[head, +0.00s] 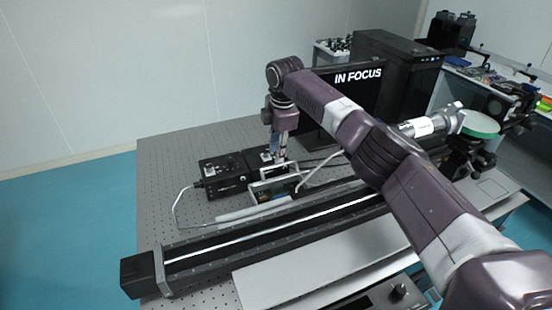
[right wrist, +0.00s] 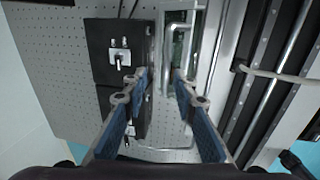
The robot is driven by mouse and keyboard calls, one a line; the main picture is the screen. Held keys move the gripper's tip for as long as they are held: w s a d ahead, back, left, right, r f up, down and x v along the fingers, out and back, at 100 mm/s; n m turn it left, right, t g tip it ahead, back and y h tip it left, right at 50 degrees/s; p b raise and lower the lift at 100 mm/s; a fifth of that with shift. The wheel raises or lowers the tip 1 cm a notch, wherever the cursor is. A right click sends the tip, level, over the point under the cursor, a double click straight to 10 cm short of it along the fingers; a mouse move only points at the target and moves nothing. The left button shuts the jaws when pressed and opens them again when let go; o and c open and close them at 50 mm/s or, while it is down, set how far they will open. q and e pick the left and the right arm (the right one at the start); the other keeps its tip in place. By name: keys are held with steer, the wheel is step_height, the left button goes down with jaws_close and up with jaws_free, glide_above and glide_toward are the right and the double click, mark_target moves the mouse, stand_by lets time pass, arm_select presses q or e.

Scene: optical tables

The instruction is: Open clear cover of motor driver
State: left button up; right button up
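The motor driver (head: 274,190) is a pale open-framed box with a greenish inside, on the perforated optical table behind the long black rail. Its clear cover (right wrist: 180,47) appears as a greenish pane in a light frame at the top centre of the right wrist view; whether it is fully closed I cannot tell. My right gripper (head: 279,156) points down above the back of the driver. In the right wrist view its two blue-padded fingers (right wrist: 161,84) are apart with nothing seen between them, near the driver's frame; contact is unclear. My left gripper is not in view.
Black control boxes (head: 222,178) with knobs stand left of the driver. The long black linear rail (head: 255,231) runs in front of it. A monitor (head: 352,98) stands behind. A pale cable loops around the boxes. The table's left part is clear.

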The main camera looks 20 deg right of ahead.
step_height(320, 180, up, 7)
steer(key=s, duration=0.1)
steer(key=shift+s+r, duration=0.1)
steer(key=shift+c, duration=0.3)
